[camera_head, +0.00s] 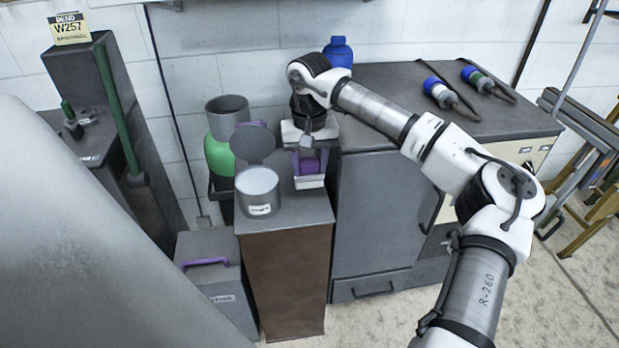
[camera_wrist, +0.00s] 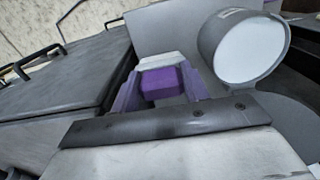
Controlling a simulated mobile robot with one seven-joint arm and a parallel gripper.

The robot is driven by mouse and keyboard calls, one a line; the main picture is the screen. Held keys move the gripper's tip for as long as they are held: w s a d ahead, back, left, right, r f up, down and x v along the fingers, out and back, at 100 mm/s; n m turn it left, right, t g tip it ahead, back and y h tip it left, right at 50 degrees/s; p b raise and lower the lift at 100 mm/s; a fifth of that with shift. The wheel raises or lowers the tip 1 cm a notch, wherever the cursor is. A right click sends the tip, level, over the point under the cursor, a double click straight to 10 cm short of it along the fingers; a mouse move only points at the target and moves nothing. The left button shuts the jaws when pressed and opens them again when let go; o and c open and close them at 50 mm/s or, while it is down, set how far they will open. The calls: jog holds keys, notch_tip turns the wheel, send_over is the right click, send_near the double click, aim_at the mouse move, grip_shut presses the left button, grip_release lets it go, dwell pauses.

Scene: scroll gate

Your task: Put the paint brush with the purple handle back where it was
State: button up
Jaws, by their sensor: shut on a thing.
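The purple handle of the paint brush (camera_head: 309,163) shows as a short block between the fingers of my gripper (camera_head: 310,172). The gripper is shut on it, above the right back part of the narrow cabinet's grey top (camera_head: 290,212). In the wrist view the purple handle (camera_wrist: 160,83) sits between the two lilac fingers of my gripper (camera_wrist: 158,90). A pale block (camera_wrist: 165,60) shows just beyond it; I cannot tell whether this is part of the brush. Most of the brush is hidden. I cannot tell whether it touches the cabinet top.
A grey can (camera_head: 258,192) with a pale inside and raised lid (camera_head: 252,142) stands left of my gripper. A green container (camera_head: 219,155) is behind it. A larger grey cabinet (camera_head: 380,200) stands right. A grey box with a purple handle (camera_head: 205,262) is low left.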

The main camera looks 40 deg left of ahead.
aim_at(309, 174)
jog(key=shift+f, duration=2.3)
jog(key=shift+f, duration=0.2)
jog(key=o, duration=1)
jog(key=shift+c, duration=0.2)
jog(key=shift+r, duration=0.2)
